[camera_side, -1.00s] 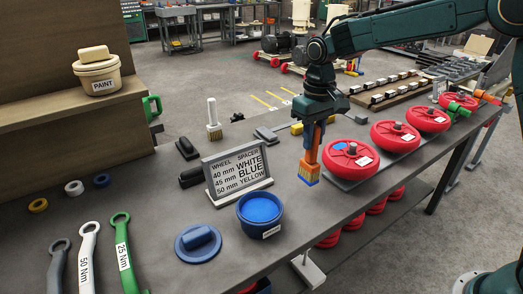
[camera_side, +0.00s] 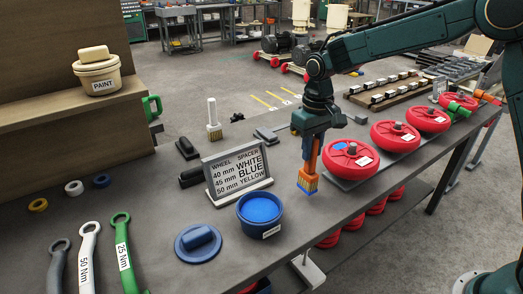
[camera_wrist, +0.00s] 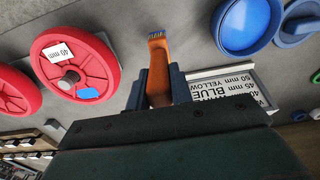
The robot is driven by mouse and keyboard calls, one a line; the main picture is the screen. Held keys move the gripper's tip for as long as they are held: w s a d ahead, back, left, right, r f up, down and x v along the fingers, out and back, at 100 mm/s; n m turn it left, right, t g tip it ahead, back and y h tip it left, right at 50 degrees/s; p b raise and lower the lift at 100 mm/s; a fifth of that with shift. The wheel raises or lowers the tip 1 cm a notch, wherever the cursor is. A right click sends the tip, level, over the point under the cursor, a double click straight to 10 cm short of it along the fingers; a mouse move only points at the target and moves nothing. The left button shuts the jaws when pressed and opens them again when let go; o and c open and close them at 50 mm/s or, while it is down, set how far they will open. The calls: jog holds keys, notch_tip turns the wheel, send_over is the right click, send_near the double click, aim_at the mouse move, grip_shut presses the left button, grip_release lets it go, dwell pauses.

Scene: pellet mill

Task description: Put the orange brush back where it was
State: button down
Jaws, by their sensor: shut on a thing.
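The orange brush (camera_side: 313,158) hangs upright from my gripper (camera_side: 315,135), bristles down, with blue paint on the bristle ends. My gripper is shut on its handle. The bristles are just above or on the grey bench (camera_side: 290,215); I cannot tell which. In the wrist view the orange brush (camera_wrist: 159,68) sits between the two jaws (camera_wrist: 159,92). The nearest red wheel (camera_side: 350,161), with a blue paint patch, is right of the brush. The open blue paint pot (camera_side: 270,230) is to the brush's lower left.
The wheel spacer sign (camera_side: 237,173) stands left of the brush. A white-handled brush (camera_side: 212,115) stands upright farther back. The blue lid (camera_side: 198,243) lies left of the pot. More red wheels (camera_side: 396,137) line the right edge.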

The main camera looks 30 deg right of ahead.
jog(key=shift+f, duration=0.65)
dwell(0.8)
jog(key=shift+f, duration=0.7)
dwell(0.3)
jog(key=shift+f, duration=0.6)
dwell(0.5)
grip_release()
dwell(0.5)
dwell(0.5)
